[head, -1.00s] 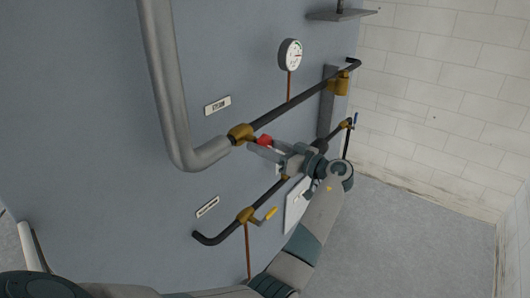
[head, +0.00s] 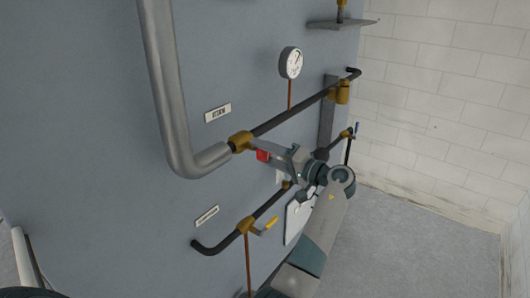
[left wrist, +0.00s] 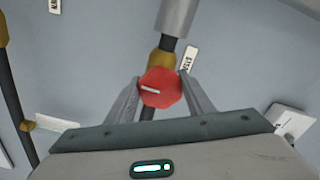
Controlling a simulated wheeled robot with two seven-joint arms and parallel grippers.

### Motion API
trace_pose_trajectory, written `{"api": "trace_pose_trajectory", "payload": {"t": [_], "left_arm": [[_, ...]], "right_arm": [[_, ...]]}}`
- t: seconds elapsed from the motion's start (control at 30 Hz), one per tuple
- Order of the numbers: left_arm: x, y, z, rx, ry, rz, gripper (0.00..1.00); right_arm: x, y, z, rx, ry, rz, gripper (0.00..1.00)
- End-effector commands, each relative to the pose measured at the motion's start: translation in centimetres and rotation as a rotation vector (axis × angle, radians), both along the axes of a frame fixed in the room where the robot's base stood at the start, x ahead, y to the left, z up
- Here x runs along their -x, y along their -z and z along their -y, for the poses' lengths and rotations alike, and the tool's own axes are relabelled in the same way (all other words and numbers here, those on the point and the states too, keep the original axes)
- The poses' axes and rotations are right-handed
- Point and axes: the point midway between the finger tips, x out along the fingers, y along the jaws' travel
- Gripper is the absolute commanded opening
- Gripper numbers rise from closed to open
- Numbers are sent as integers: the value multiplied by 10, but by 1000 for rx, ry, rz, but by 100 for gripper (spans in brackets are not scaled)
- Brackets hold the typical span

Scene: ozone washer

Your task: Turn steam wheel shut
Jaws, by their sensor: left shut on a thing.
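The red steam wheel (head: 263,156) sits at the brass valve (head: 241,141) on the upper dark pipe, below the label plate (head: 218,113). In the left wrist view the wheel (left wrist: 161,88) is a red, many-sided knob with a pale mark on its face. My left gripper (head: 260,150) reaches it from the right. Its two fingers lie on either side of the wheel and are shut on it. The fingers hide part of the wheel in the head view. My right gripper is not in view.
A thick grey pipe (head: 163,80) bends into the valve from the left. A round gauge (head: 291,63) stands above the upper pipe. A shelf (head: 341,24) juts out at top right. The floor at right is clear.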

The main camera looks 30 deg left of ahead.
Motion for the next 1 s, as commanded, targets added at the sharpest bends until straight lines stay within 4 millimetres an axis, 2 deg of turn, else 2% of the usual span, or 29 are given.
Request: {"api": "trace_pose_trajectory", "payload": {"t": [0.43, 1.0], "left_arm": [[0, -7, -1, -37, -2, -422, 25], [0, -8, -1, -78, -3, -963, 25]], "right_arm": [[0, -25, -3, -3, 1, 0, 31], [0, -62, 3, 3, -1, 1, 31]]}}
